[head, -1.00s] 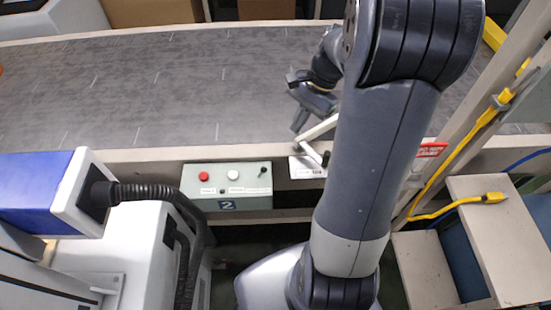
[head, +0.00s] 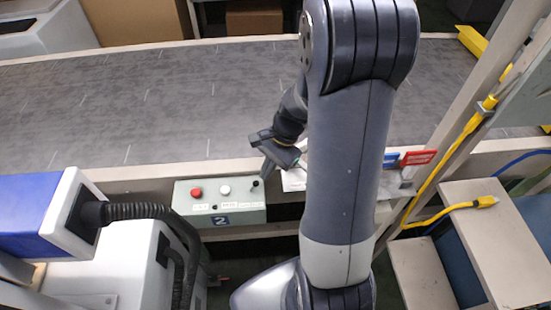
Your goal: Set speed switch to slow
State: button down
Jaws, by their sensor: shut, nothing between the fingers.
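Which setting the switch is on is too small to read. My gripper (head: 265,170) is shut and empty, pointing down just above and right of the black switch. I cannot tell whether its fingertips touch the switch.
The grey conveyor belt (head: 130,95) is bare where it shows. A white plate (head: 293,181) lies right of the box; my arm mostly hides the lever there. A blue and white machine (head: 85,215) with black hoses stands at left. A beige post and yellow cable (head: 450,165) stand at right.

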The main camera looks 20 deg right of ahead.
jog(key=shift+s+a, duration=0.2)
jog(key=shift+a, duration=0.2)
jog(key=shift+r, duration=0.15)
jog(key=shift+w+a+r+h+p, duration=0.15)
jog(key=shift+h+p, duration=0.15)
jog(key=shift+p, duration=0.3)
